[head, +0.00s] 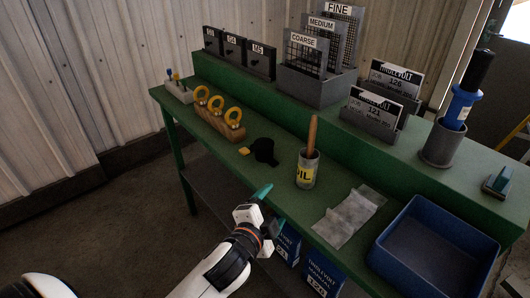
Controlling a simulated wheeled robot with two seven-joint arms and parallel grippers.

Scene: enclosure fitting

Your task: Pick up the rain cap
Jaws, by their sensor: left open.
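A small black object (264,150), which may be the rain cap, lies on the green bench top (280,133) near the middle. Its low shape is too dark to make out fully, and a small yellow piece (244,151) shows at its left. My left gripper (268,209) is open and empty at the bench's front edge, nearer to me than the black object and apart from it. Its teal fingertips point up toward the bench. My right gripper is out of view.
Blue boxes (322,272) sit below the bench top.

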